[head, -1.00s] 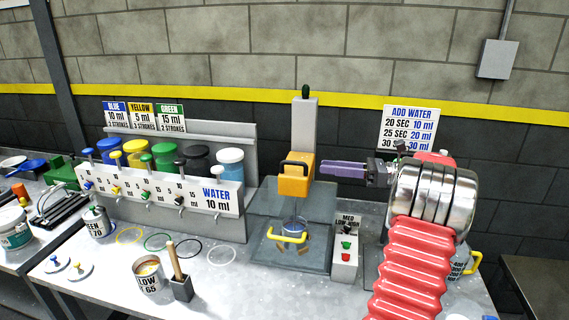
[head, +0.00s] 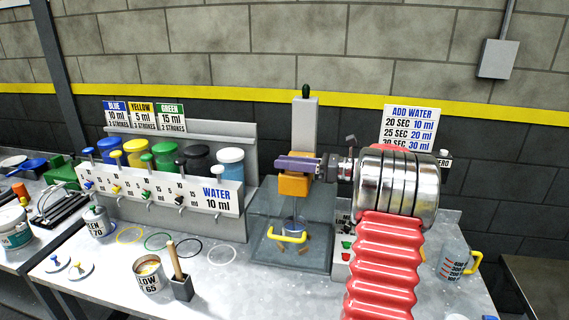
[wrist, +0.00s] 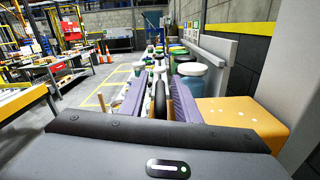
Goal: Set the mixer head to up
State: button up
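The mixer's orange head (head: 294,188) sits low on its grey column (head: 305,125), above a clear vessel with a yellow handle (head: 288,238). My gripper (head: 284,163) is at the top of the head, its purple fingers hiding the head's black handle in the head view. In the wrist view the black handle (wrist: 160,100) stands between the two purple fingers of my gripper (wrist: 158,88), with gaps showing beside it. The fingers look apart, not closed on the handle. The orange head (wrist: 238,118) shows right of the fingers.
A control box (head: 346,246) with green and red buttons stands right of the mixer, partly behind my arm. The dispenser rack (head: 220,199) is at the left. A LOW can (head: 149,275) and a measuring jug (head: 455,262) stand on the bench (head: 230,290).

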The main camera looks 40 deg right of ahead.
jog(key=shift+w+a, duration=0.25)
jog(key=shift+w, duration=0.15)
grip_shut()
dwell(0.4)
